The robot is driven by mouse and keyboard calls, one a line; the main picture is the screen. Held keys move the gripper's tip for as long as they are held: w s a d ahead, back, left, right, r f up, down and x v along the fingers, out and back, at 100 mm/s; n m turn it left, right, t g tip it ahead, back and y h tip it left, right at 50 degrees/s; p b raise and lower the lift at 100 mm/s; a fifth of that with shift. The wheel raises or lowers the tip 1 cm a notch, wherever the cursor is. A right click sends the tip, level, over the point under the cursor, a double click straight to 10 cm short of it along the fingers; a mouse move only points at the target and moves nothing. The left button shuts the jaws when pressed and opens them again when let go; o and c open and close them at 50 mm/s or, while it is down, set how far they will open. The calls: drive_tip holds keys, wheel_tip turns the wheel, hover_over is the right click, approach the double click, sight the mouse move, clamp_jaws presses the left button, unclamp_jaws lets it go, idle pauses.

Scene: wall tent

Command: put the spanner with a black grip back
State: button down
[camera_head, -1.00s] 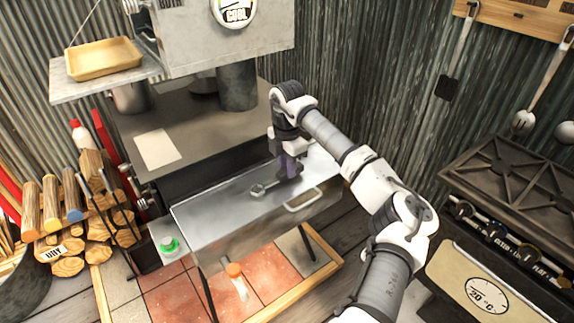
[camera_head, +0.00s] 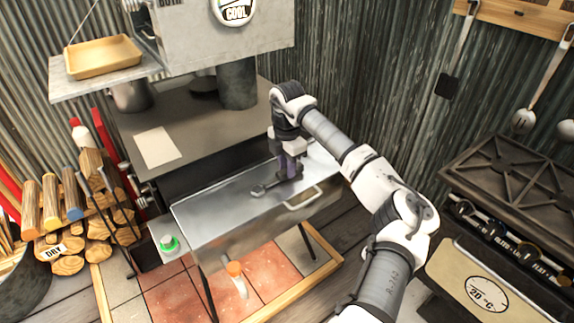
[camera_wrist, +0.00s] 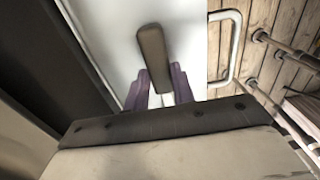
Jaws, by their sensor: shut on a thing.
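The spanner (camera_head: 259,191) shows its grey ring-shaped end in the head view, over the lid of a steel box (camera_head: 215,203). Its dark grip (camera_wrist: 153,55) points away in the wrist view. My gripper (camera_head: 289,174) is shut on the spanner, low over the lid towards its right half. In the wrist view the purple fingers (camera_wrist: 160,92) stand on either side of the grip's near part. The rest of the spanner is hidden behind the fingers and the wrist. I cannot tell whether the spanner touches the lid.
The box has a handle (camera_head: 303,197) and an orange-topped tap (camera_head: 235,269) in front. A green button (camera_head: 168,243) sits at its left. A stove (camera_head: 510,175) stands right, under hanging utensils (camera_head: 457,60). Firewood (camera_head: 75,225) is stacked left.

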drive_tip(key=shift+f, duration=0.25)
idle(0.7)
drive_tip(key=c, duration=1.1)
unclamp_jaws()
wheel_tip(320, 180, up, 14)
drive_tip(key=b, duration=0.1)
drive_tip(key=shift+f, duration=0.15)
